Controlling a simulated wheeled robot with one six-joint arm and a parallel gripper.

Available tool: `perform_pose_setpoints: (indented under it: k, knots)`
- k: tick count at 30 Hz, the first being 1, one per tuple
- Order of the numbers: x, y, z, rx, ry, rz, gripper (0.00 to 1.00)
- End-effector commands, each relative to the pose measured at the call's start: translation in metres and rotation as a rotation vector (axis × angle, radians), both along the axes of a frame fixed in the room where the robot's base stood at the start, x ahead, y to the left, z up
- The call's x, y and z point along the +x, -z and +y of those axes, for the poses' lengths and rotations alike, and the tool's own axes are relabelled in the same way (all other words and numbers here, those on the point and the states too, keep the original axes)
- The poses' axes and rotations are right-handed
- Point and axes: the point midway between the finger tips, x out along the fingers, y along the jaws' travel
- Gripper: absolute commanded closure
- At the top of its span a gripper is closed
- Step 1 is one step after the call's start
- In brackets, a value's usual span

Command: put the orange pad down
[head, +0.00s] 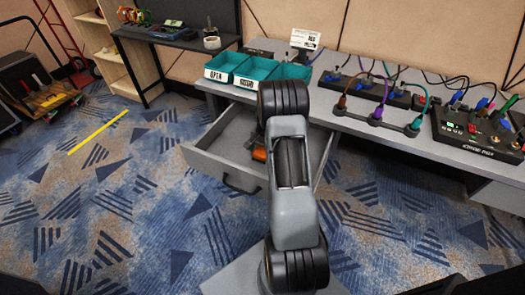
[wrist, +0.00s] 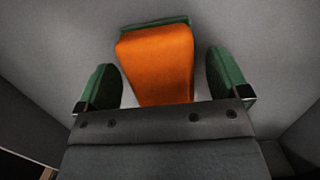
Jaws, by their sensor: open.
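The orange pad (wrist: 160,62) lies on the grey floor of the open drawer, with a green strip along its far edge. In the wrist view, my gripper (wrist: 166,80) has its two green fingers apart, one on each side of the pad, with a gap to it on both sides. The pad's near end is hidden behind my gripper's body. In the head view, a small orange patch, likely the pad (head: 259,153), shows inside the drawer (head: 212,160) beside my arm.
The grey desk (head: 345,115) above the drawer carries teal bins (head: 224,66), power strips with cables (head: 375,92) and a black control panel (head: 470,130). A black side table (head: 175,40) stands at the back left. Carpet with a yellow strip (head: 98,132) is free at the left.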

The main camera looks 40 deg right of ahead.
Motion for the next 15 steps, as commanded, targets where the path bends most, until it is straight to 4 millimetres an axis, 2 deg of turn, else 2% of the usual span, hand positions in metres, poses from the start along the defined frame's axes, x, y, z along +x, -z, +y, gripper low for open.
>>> perform_pose_setpoints:
  k: [15]
  knots:
    - [0.007, -0.089, -0.012, -0.001, 0.000, -0.002, 0.06]
